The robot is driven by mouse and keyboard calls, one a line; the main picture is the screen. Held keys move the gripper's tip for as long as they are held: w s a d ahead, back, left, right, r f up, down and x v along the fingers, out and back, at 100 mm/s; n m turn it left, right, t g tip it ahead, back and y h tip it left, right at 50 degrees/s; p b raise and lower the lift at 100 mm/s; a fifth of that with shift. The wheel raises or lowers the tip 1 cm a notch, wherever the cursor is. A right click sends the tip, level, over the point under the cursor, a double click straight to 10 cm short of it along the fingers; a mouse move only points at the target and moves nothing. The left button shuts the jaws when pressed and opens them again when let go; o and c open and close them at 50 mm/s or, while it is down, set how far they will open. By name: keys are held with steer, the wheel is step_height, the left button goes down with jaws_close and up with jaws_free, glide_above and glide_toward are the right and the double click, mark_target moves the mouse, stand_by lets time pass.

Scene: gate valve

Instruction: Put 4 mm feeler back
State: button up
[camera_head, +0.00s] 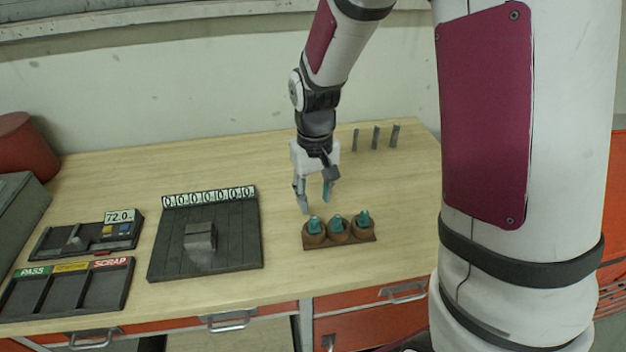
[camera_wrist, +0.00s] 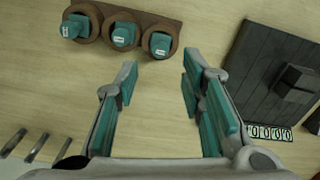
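A brown wooden rack (camera_head: 368,240) stands near the front of the table with three round sockets in a row. Each socket holds a teal-topped piece: left (camera_head: 315,224), middle (camera_head: 338,221) and right (camera_head: 362,219). The rack also shows at the top of the wrist view (camera_wrist: 172,22), where the teal pieces carry small white labels too blurred to read, so I cannot tell which is the 4 mm feeler. My gripper (camera_head: 316,203) hangs just behind the rack's left end. In the wrist view my gripper (camera_wrist: 160,72) has its teal-padded fingers wide apart, with only bare table between them.
A dark slatted plate (camera_head: 165,255) with a grey block (camera_head: 200,237) and a row of zero digits lies left of the rack. Further left are a 72.0 display unit (camera_head: 119,216) and a PASS/SCRAP tray (camera_head: 65,290). Three grey upright bars (camera_head: 375,137) stand at the back.

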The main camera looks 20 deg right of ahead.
step_height(320, 180, up, 4)
step_height(320, 180, up, 10)
steer(key=t, duration=0.2)
glide_above(314, 218)
steer(key=s, duration=0.6)
steer(key=s+r+t, duration=0.3)
steer(key=s+r, duration=0.3)
steer(key=s, duration=0.5)
steer(key=shift+r+t, duration=0.3)
steer(key=shift+r, duration=0.1)
steer(key=shift+s, duration=0.1)
steer(key=shift+w+f+b, duration=0.65)
steer(key=shift+w+b, duration=0.1)
steer(key=shift+b, duration=0.15)
